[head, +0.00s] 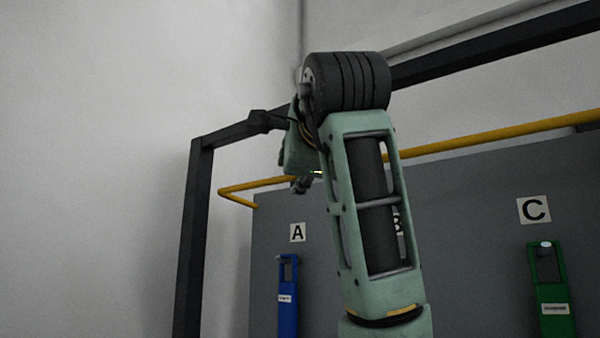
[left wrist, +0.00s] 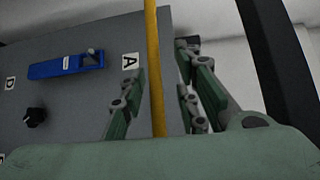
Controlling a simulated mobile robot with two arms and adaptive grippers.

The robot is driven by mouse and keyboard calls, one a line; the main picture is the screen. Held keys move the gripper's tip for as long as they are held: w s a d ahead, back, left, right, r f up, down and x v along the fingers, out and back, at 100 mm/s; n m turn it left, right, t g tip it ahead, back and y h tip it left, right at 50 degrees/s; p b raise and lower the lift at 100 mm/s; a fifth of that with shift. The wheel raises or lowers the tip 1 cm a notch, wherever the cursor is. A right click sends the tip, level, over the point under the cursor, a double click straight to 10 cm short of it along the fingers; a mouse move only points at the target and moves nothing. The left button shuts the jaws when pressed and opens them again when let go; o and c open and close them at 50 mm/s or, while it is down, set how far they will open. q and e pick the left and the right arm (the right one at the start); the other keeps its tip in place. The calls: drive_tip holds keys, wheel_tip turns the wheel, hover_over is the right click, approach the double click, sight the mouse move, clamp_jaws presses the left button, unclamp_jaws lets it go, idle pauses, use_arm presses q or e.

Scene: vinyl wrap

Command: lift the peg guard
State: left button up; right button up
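The peg guard looks to be the yellow bar (head: 500,133) running across the top of the grey panel, with a bent end at the left. My left arm hides part of it in the head view. My left gripper (head: 302,185) is at the bar's left part, above the label A, small and partly hidden by its own arm. In the left wrist view the yellow bar (left wrist: 155,65) passes between the two green fingers of the gripper (left wrist: 161,68). The fingers are apart, with a gap visible on both sides of the bar. My right gripper is not in view.
The grey panel (head: 460,210) carries a blue tool (head: 287,300) under A and a green tool (head: 552,290) under C, each hanging on a peg. Label B is mostly behind my arm. A black frame (head: 195,230) stands around the panel. A black knob (left wrist: 35,117) shows near label D.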

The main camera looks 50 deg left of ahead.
use_arm(q)
drive_tip(key=v, duration=1.2)
drive_tip(key=shift+a, duration=0.1)
